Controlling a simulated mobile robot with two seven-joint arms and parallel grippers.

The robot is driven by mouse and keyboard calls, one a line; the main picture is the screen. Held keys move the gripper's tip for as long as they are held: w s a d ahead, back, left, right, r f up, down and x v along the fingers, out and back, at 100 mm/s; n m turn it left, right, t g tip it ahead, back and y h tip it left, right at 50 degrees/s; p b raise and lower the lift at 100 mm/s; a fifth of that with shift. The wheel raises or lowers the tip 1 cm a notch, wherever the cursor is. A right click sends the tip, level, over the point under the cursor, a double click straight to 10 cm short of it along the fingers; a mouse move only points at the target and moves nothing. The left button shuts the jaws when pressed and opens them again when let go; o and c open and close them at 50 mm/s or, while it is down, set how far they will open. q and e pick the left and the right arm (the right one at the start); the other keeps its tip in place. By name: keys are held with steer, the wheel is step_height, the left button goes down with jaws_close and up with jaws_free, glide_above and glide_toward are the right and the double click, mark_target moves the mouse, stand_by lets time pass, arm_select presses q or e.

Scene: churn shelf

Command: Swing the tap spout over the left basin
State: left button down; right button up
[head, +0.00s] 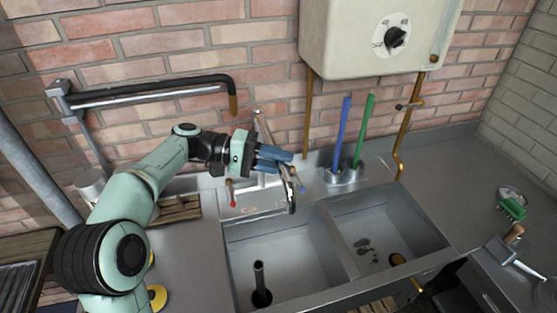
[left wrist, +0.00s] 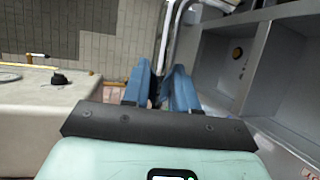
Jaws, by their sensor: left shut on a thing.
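The tap's curved metal spout (head: 291,190) comes forward from the tap body at the back of the sink. In the head view its downturned end lies over the back part of the left basin (head: 295,265). The right basin (head: 395,215) is beside it. My left gripper (head: 275,157) is at the upper part of the spout, with its blue fingers shut on it. In the left wrist view the pale spout (left wrist: 168,38) runs up from between the fingers (left wrist: 162,85); the exact contact is partly hidden. My right gripper is not in view.
A cream water heater (head: 350,45) hangs above the sink. A blue brush (head: 343,135) and a green one (head: 364,130) stand in holders behind the right basin. A black-and-steel wall rail (head: 150,92) is at left. A green scrubbing brush (head: 512,207) lies on the right counter.

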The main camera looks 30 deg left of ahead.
arm_select(q)
steer(key=c, duration=1)
jaws_free()
steer(key=p+v, duration=0.1)
steer(key=v, duration=1.2)
steer(key=shift+a+r, duration=0.1)
steer(key=shift+a, duration=0.05)
